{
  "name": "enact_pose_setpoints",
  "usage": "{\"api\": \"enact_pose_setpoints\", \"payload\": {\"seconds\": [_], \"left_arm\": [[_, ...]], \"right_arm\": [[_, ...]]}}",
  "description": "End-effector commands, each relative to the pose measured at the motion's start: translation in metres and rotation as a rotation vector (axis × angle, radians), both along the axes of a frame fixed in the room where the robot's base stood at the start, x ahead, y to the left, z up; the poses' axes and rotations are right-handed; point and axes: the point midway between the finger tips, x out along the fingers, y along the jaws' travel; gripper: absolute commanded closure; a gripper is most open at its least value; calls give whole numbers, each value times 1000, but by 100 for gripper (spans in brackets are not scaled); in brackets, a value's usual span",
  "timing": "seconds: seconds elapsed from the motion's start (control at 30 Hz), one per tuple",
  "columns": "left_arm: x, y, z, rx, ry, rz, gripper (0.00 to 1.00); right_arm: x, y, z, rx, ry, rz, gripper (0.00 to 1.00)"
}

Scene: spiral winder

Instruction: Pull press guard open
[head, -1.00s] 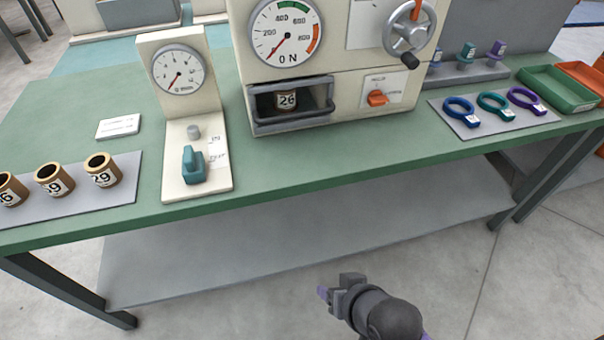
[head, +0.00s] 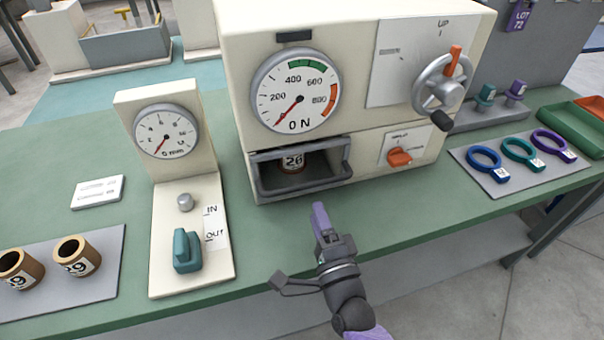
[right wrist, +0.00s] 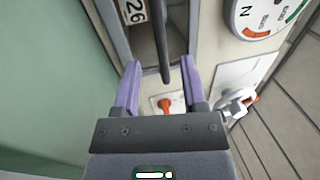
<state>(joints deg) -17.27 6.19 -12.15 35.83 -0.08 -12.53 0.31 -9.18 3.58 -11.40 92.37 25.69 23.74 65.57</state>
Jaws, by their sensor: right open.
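The press (head: 235,90) stands on the green bench. Its grey press guard (head: 262,178) frames the low opening, with a bar across the front; a cylinder labelled 26 (head: 292,162) shows inside. My right gripper (head: 320,212) is in front of and below the guard, just over the bench's front part, with purple fingers pointing at the press. In the right wrist view its fingers (right wrist: 159,75) are open and empty. The dark guard bar (right wrist: 163,55) runs between them in the picture; contact cannot be told. My left gripper is not in view.
Left of the press stands a gauge stand with a teal knob (head: 186,250). Labelled tan cylinders (head: 76,256) sit on a grey mat. An orange switch (head: 399,158) and a handwheel (head: 440,88) are on the press's right. Coloured rings (head: 519,154) lie farther right.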

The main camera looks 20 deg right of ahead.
Motion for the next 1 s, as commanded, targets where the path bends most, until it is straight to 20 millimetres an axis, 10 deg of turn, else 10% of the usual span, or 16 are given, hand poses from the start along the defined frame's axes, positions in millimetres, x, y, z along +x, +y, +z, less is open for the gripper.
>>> {"api": "enact_pose_setpoints", "payload": {"seconds": [0.3, 0.67, 1.0], "left_arm": [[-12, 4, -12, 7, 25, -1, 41], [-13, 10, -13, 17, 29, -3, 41], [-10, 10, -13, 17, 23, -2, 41]], "right_arm": [[65, 2, 11, -2, -1, 0, 46], [75, 3, 14, -3, 2, 1, 46], [74, 3, 14, -4, 2, 1, 100]]}}
